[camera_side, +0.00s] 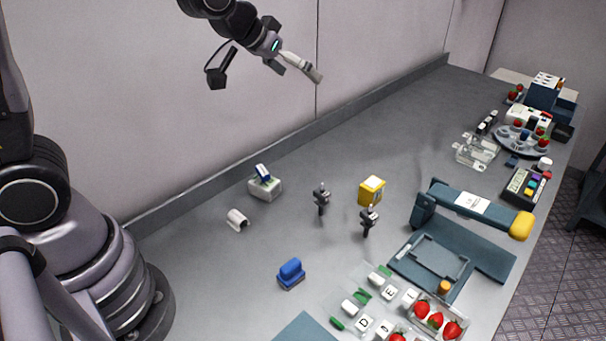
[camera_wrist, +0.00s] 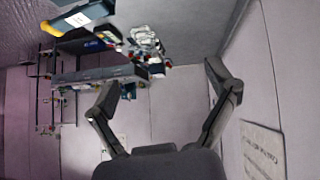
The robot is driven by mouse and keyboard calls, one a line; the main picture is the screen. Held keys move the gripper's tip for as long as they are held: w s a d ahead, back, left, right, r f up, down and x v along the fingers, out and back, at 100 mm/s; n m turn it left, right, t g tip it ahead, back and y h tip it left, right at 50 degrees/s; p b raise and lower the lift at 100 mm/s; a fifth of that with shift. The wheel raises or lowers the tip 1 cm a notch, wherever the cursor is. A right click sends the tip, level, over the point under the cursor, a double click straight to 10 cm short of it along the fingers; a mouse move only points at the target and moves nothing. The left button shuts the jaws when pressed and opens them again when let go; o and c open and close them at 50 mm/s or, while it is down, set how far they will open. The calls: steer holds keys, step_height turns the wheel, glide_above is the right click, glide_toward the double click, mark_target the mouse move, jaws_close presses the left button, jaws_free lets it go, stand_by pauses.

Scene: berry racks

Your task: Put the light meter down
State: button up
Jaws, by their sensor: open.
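My gripper (camera_wrist: 165,85) is open in the wrist view, its two dark fingers spread apart with nothing between them. No thing is clearly marked as the light meter. A small blue-and-white device (camera_side: 263,171) rests tilted on a white holder (camera_side: 267,188) at the back left of the bench. I cannot tell which of these is the meter.
Two dark upright tools (camera_side: 321,197) (camera_side: 368,220), a white curved piece (camera_side: 237,219) and a blue block (camera_side: 291,272) stand on the grey bench. A teal press (camera_side: 470,210) and strawberry trays (camera_side: 437,318) are at the front right. The bench along the back wall is largely clear.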

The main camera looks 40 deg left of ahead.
steer(key=s+a+r+g, duration=0.1)
steer(key=s+a+r, duration=0.1)
steer(key=s, duration=0.6)
steer(key=s+a+r+g+y, duration=0.1)
steer(key=s+a, duration=0.2)
steer(key=s, duration=0.6)
steer(key=s+a+r+g, duration=0.1)
steer(key=s+a+r, duration=0.1)
steer(key=s, duration=0.6)
steer(key=shift+s+a+r+y, duration=0.15)
steer(key=shift+r+y, duration=0.15)
